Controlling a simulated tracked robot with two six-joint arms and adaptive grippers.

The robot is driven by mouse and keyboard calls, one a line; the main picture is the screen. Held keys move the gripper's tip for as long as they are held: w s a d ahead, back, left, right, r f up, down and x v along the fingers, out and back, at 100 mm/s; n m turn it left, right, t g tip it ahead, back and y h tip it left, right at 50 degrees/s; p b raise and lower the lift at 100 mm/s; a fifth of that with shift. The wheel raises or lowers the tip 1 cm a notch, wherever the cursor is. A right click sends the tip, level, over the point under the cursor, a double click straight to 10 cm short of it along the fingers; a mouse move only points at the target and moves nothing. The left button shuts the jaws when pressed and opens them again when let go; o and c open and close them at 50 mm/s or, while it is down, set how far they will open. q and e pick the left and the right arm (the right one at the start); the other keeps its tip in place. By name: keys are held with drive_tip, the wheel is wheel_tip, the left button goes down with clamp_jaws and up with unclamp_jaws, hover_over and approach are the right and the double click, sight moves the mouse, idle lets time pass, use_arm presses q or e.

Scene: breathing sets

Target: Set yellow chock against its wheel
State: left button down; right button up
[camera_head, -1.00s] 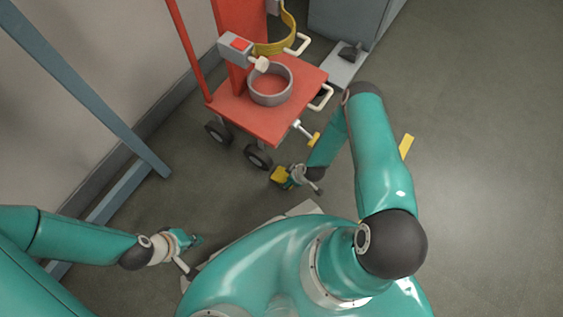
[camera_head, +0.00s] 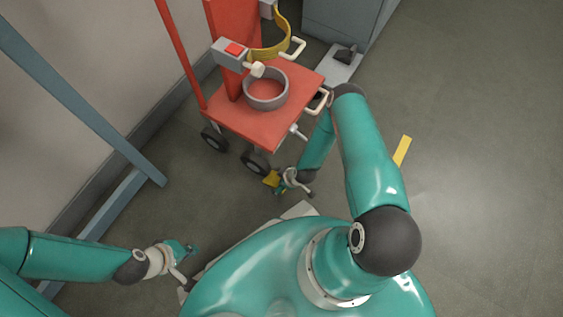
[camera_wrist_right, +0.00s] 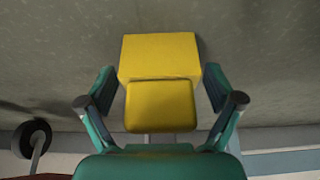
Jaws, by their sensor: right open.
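The yellow chock (camera_head: 271,179) is on the floor by the near front wheel (camera_head: 255,162) of the red cart (camera_head: 262,124). In the head view it looks close to that wheel; I cannot tell if they touch. In the right wrist view the chock (camera_wrist_right: 160,57) fills the space between my fingers, with a gap at each side. My right gripper (camera_head: 279,182) is open around it. My left gripper (camera_head: 192,249) is low at the left, away from the cart; its jaws are too small to read.
A second cart wheel (camera_head: 213,139) is further left. The cart carries a grey ring holder (camera_head: 266,90) and white handles. A blue-grey frame (camera_head: 125,200) stands along the left wall. A grey cabinet (camera_head: 345,25) is behind. A yellow floor strip (camera_head: 402,150) lies right; the floor there is clear.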

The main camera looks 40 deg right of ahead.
drive_tip(key=shift+r, duration=0.1)
drive_tip(key=shift+r, duration=0.2)
drive_tip(key=p+v, duration=0.5)
drive_tip(key=v, duration=0.5)
drive_tip(key=s+a+r+m+g+y, duration=0.1)
drive_tip(key=s+a+r+m, duration=0.1)
drive_tip(key=a+r, duration=0.4)
drive_tip(key=s+a+r+m+g+y, duration=0.1)
drive_tip(key=s+a+r+m+g, duration=0.1)
drive_tip(key=a+r, duration=0.5)
wheel_tip(320, 180, up, 6)
drive_tip(key=s+m, duration=0.1)
drive_tip(key=m, duration=0.1)
drive_tip(key=shift+m, duration=0.3)
drive_tip(key=shift+s+a, duration=0.1)
drive_tip(key=shift+s, duration=0.05)
